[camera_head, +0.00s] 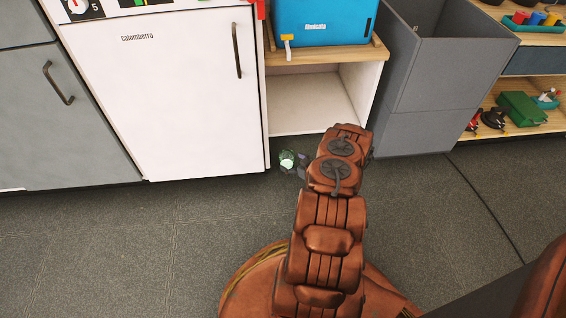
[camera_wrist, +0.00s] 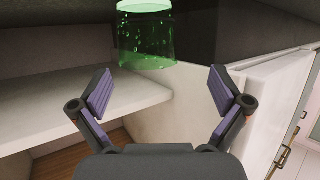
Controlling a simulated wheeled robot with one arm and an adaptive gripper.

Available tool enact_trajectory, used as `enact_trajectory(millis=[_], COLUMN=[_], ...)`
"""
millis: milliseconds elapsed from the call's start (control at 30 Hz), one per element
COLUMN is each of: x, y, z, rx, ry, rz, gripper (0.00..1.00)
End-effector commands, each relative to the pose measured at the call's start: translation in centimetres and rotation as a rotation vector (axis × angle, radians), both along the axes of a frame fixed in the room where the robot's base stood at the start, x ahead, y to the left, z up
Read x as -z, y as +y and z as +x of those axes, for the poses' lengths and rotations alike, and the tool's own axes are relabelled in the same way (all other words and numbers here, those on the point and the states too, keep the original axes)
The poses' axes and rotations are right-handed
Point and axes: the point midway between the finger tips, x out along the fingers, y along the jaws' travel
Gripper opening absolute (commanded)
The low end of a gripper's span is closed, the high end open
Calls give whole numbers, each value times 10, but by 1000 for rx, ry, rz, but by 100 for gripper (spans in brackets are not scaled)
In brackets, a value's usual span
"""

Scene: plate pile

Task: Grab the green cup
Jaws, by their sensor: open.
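The green cup (camera_head: 287,160) is a small translucent cup on the dark floor, just in front of the open white shelf unit. It also shows in the wrist view (camera_wrist: 147,38), at the top middle, beyond my fingertips and roughly between their lines. My gripper (camera_wrist: 161,78) is open, with its two purple-padded fingers spread wide and nothing between them. The cup is apart from both fingers. In the head view my arm hides most of the gripper; only a small dark part shows beside the cup.
A white cabinet (camera_head: 165,90) stands left of the cup, and the open shelf unit (camera_head: 312,103) stands behind it. A tall grey bin (camera_head: 420,85) is at right. A blue box (camera_head: 322,22) sits on top of the shelf unit. The floor (camera_head: 130,245) at left is clear.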

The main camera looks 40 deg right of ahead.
Motion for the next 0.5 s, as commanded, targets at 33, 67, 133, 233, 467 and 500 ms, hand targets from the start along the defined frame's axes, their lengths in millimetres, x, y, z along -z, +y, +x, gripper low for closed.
enact_trajectory(millis=[33, 67, 133, 233, 467, 500], x=[3, 4, 4, 5, 11, 12], y=[-5, -7, -10, -13, -16, -16], z=[0, 1, 1, 6, 35, 40], rx=[9, 13, 19, 22, 20, 20], ry=[0, 0, 1, 1, 0, 0], rz=[-2, -2, 0, -1, -2, -2], gripper=[100, 100, 100, 100, 100, 100])
